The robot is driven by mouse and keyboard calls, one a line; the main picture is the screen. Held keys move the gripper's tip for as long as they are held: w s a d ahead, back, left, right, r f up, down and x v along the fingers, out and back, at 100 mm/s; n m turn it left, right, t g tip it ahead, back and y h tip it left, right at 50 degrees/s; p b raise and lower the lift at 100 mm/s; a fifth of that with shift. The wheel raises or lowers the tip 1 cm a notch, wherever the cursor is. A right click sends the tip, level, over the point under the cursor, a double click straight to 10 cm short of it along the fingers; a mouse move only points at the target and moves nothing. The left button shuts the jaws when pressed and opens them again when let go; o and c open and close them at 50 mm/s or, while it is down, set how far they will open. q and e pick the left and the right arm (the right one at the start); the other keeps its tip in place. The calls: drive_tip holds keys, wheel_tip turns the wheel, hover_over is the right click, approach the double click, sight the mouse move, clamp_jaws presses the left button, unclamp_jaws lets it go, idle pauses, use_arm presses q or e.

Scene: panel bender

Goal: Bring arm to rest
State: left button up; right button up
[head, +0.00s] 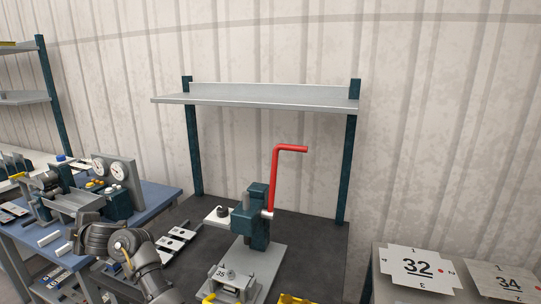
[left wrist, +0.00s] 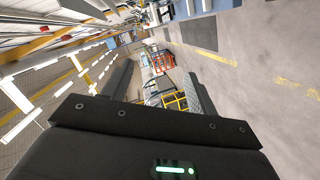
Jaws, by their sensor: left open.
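My left gripper (left wrist: 160,90) shows in the left wrist view, with its two fingers apart and nothing visible between them. Its dark body fills the bottom of that view. It points away from the bench, towards open floor and distant racks. In the head view, grey links of my arm (head: 128,252) rise from the lower left in front of the benches; no gripper fingers can be made out there. My right gripper is in neither view.
A bender with a red lever (head: 275,180) stands on the dark bench (head: 315,245) beneath a grey shelf (head: 260,101). A blue bench (head: 155,194) with gauges and parts is at left. Plates marked 32 (head: 418,268) and 34 (head: 508,282) lie on a table at right.

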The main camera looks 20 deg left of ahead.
use_arm(q)
drive_tip(key=w+d+f+m+t+h, duration=0.2)
drive_tip(key=w+d+m+t, duration=0.2)
drive_tip(key=d+m, duration=0.3)
drive_tip(key=w+d+f+m+t+h, duration=0.1)
drive_tip(key=w+d+f+m+t, duration=0.2)
drive_tip(key=d+m, duration=0.35)
drive_tip(key=s+d+f+m+t+h, duration=0.1)
drive_tip(key=d+f+m+h, duration=0.35)
drive_tip(key=d, duration=0.35)
drive_tip(key=s+d+f+m+t+h, duration=0.1)
drive_tip(key=s+d+f+m+h, duration=0.15)
drive_tip(key=d+f+m, duration=0.4)
drive_tip(key=s+d+f+m+g+h, duration=0.3)
drive_tip(key=s+d+f+g, duration=0.15)
drive_tip(key=s+d, duration=0.6)
drive_tip(key=s+d+f+m+g+h, duration=0.2)
drive_tip(key=s+d+f+m+g, duration=0.3)
drive_tip(key=s+d, duration=0.6)
wheel_tip(320, 180, down, 31)
drive_tip(key=s+d+n+b, duration=0.1)
drive_tip(key=s+b, duration=0.1)
drive_tip(key=s, duration=0.1)
drive_tip(key=s+a+f+b, duration=0.1)
drive_tip(key=s+a+f, duration=0.1)
drive_tip(key=s+f, duration=1.3)
drive_tip(key=shift+a, duration=0.25)
